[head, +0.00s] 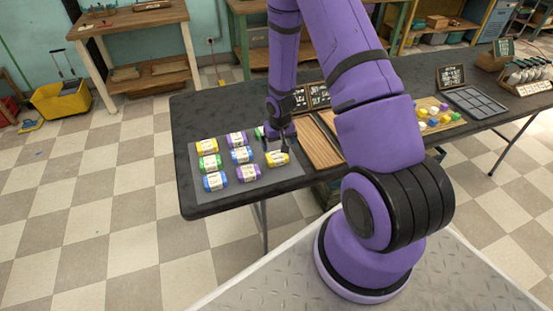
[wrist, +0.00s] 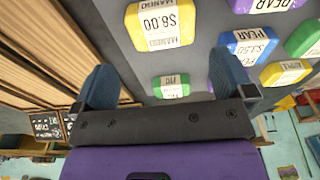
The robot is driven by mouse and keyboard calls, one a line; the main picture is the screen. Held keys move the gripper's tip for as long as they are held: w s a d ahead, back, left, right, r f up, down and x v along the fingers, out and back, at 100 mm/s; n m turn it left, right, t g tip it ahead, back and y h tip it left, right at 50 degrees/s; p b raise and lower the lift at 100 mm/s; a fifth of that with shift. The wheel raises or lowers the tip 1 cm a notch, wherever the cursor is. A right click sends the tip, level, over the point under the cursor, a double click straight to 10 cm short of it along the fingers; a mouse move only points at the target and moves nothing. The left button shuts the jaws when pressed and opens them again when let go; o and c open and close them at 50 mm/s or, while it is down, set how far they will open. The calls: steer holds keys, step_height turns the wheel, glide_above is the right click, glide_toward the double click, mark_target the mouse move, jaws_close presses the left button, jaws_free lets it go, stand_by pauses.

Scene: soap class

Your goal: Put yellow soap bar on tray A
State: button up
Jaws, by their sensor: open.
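In the head view, a yellow soap bar (head: 278,160) with a white label lies at the right end of the grey mat (head: 272,177). My gripper (head: 276,146) is just above and behind it. In the wrist view, the yellow bar (wrist: 160,26), labelled mango, lies beyond my two spread, empty fingers (wrist: 163,68). A second yellow bar (head: 206,147) lies at the mat's back left. Two wooden trays (head: 319,148) lie right of the mat, partly hidden by my arm; their slats also show in the wrist view (wrist: 55,50). I cannot read which is tray A.
Blue (head: 214,181), green (head: 210,162) and purple (head: 248,173) bars lie close together on the mat. Small dark signs (head: 319,95) stand behind the trays. Farther right are a board of colourful pieces (head: 430,115) and a dark compartment tray (head: 476,103).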

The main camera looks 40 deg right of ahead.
mark_target(277, 156)
steer(key=shift+w+a+f, duration=0.1)
steer(key=shift+w+f, duration=0.05)
steer(key=shift+f, duration=3.2)
steer(key=c, duration=0.9)
steer(key=shift+o, duration=0.2)
steer(key=shift+r, duration=0.15)
